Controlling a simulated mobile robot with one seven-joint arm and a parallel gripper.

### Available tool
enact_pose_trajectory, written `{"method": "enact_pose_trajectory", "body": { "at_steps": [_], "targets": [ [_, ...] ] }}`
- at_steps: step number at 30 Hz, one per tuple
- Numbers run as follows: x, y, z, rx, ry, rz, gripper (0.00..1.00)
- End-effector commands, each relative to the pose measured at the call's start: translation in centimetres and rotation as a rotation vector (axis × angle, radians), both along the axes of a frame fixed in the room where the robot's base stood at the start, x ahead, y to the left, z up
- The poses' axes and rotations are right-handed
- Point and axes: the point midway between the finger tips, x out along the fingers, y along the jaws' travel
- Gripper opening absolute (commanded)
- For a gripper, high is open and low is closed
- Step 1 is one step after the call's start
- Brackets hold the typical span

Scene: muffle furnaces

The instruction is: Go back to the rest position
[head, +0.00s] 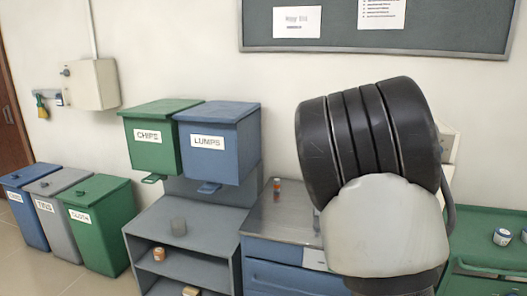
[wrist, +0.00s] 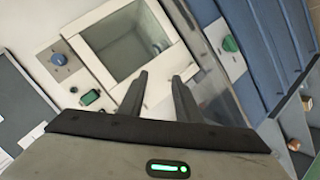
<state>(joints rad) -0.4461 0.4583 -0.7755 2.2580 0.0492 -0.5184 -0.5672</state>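My gripper (wrist: 160,76) shows in the wrist view with its two dark fingers apart and nothing visible between them. It is in front of a white-framed furnace (wrist: 88,47) whose square grey chamber is open to view. I cannot tell how far the fingertips are from the frame. In the head view my black and white arm fills the right of the picture, and the gripper is hidden behind it or out of frame. Most of the furnace is hidden there too.
A green CHIPS bin (head: 152,158) and blue LUMPS bin (head: 219,165) sit above a grey shelf unit (head: 205,222). Lidded floor bins, including a green one (head: 107,232), stand left. A metal-topped bench (head: 285,222) and green surface (head: 485,222) flank my arm. Floor shows at lower left.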

Motion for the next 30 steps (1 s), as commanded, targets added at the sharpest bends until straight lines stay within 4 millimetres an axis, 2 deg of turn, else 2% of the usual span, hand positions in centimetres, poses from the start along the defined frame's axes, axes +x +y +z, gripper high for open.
{"method": "enact_pose_trajectory", "body": {
  "at_steps": [1,3,8,12,15,18,22,25,30],
  "targets": [
    [-1.2,1.2,1.6,0.124,0.011,-0.027,0.3],
    [-3.1,3.5,2.7,0.275,0.046,-0.052,0.3],
    [-8.2,9.0,7.1,0.551,0.134,-0.076,0.3],
    [-14.1,13.5,11.8,0.703,0.217,-0.08,0.3],
    [-19.0,15.9,14.7,0.755,0.275,-0.093,0.3],
    [-23.6,17.4,16.7,0.77,0.324,-0.118,0.3],
    [-28.0,18.3,17.8,0.761,0.366,-0.16,0.3],
    [-29.8,18.6,18.0,0.751,0.384,-0.183,0.3],
    [-30.6,18.7,17.9,0.748,0.393,-0.195,0.3]
  ]
}}
